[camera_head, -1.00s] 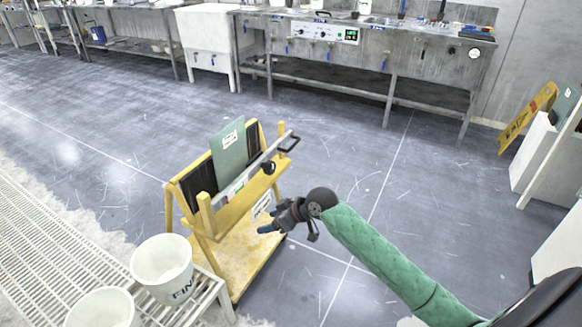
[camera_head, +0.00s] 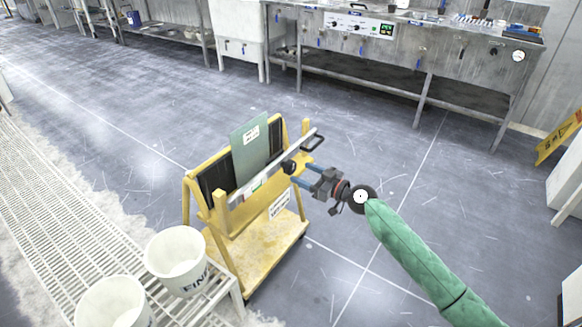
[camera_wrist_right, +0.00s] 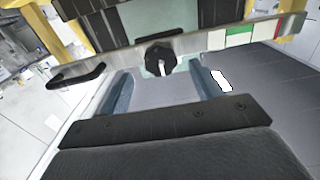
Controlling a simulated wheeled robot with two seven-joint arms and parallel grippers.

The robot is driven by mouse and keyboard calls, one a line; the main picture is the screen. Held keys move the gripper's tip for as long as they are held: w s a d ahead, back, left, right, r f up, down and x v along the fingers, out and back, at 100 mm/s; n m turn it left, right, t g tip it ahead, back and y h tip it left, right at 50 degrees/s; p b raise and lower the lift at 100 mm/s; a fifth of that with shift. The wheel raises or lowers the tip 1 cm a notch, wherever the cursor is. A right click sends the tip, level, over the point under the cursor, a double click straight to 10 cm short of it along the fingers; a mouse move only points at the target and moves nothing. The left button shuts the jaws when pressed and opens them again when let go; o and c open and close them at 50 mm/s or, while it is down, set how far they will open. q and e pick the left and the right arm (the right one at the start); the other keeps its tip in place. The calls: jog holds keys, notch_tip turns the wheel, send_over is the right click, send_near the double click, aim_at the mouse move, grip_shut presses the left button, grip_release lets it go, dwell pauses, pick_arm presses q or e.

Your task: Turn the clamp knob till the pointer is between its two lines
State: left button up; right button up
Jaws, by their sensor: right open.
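The black clamp knob (camera_head: 289,167) sits on the pale metal bar (camera_head: 245,189) across the yellow cart. In the right wrist view the knob (camera_wrist_right: 157,55) is ahead of and between my finger tips, with a white pointer mark (camera_wrist_right: 162,68) aimed roughly downward. I cannot make out its two lines. My right gripper (camera_head: 299,175) is open, with its blue fingers close to the knob; whether they touch it I cannot tell. The bar carries a green, white and red strip (camera_wrist_right: 240,37). My left gripper is not in view.
The yellow cart (camera_head: 270,252) holds a green plate (camera_head: 250,148) and dark plates behind the bar. A black handle (camera_head: 312,141) stands at the bar's far end. White buckets (camera_head: 178,251) stand on the grated bench at left.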

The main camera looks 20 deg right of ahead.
aim_at(293, 169)
jog(key=shift+p+x, duration=0.6)
jog(key=shift+x, duration=2.35)
jog(key=c, duration=1)
